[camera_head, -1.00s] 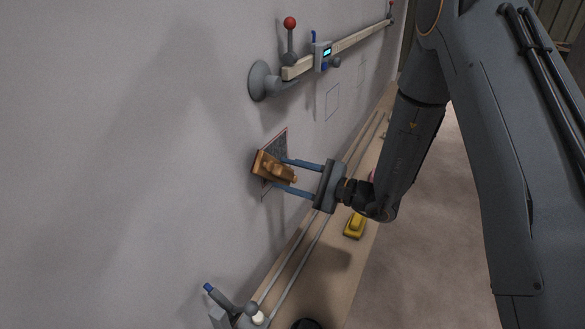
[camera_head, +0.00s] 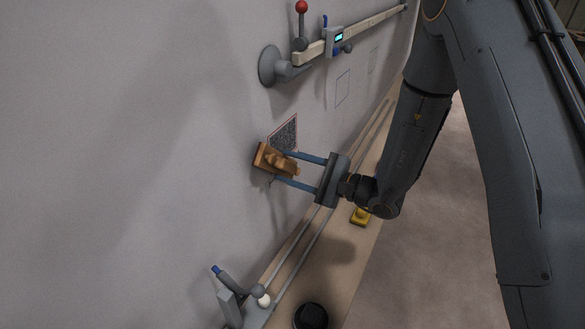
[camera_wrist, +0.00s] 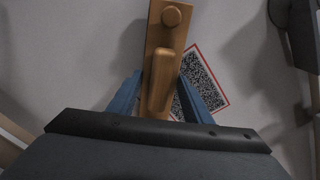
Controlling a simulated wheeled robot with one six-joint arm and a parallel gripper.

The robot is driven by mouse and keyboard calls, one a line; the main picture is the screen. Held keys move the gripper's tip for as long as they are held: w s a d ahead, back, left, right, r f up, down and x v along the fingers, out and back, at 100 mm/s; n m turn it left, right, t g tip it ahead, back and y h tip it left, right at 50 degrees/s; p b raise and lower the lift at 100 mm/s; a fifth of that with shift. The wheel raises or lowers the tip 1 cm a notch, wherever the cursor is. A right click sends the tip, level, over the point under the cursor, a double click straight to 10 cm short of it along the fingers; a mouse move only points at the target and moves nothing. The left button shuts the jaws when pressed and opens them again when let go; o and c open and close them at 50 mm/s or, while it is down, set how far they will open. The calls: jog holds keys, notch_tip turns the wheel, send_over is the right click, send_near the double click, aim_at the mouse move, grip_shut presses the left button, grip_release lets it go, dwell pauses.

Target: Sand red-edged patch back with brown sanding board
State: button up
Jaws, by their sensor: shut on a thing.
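The brown sanding board (camera_head: 267,160) has a wooden handle and lies close to the pale hull wall; contact cannot be told. My gripper (camera_head: 285,168) is shut on its handle, and the board also shows between the blue fingers in the wrist view (camera_wrist: 163,60). The red-edged patch (camera_head: 284,132) is a dark speckled area on the wall, up and right of the board. In the wrist view the patch (camera_wrist: 204,78) shows to the right of the board, partly hidden by it and by a finger.
A rail with a blue-screened gauge (camera_head: 335,40) and a suction mount (camera_head: 270,67) crosses the wall above. Faint outlined squares (camera_head: 343,88) lie right of the patch.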

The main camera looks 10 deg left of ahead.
aim_at(280, 153)
jog(key=shift+w+a, duration=0.25)
jog(key=shift+a, duration=0.45)
jog(key=shift+w, duration=0.1)
jog(key=shift+w+d+b, duration=0.8)
jog(key=shift+w+b, duration=0.25)
jog(key=shift+w, duration=1.25)
jog(key=shift+w+d+b, duration=0.8)
jog(key=shift+w+b, duration=0.2)
jog(key=shift+w, duration=1.25)
jog(key=shift+w+d+b, duration=0.8)
jog(key=shift+w+b, duration=0.25)
jog(key=shift+w, duration=1.25)
jog(key=shift+r+p, duration=0.5)
jog(key=shift+r, duration=0.45)
jog(key=shift+s+a+p, duration=0.65)
jog(key=shift+s+a, duration=0.15)
jog(key=shift+s, duration=1.55)
jog(key=shift+s+a+p, duration=0.7)
jog(key=shift+s+a, duration=0.15)
jog(key=shift+s, duration=1.45)
jog(key=shift+s+a+p, duration=0.65)
jog(key=shift+s+a, duration=0.15)
jog(key=shift+s, duration=1.55)
jog(key=shift+a+r+p, duration=0.1)
jog(key=shift+r+p, duration=0.4)
jog(key=shift+r, duration=0.3)
jog(key=shift+w, duration=0.1)
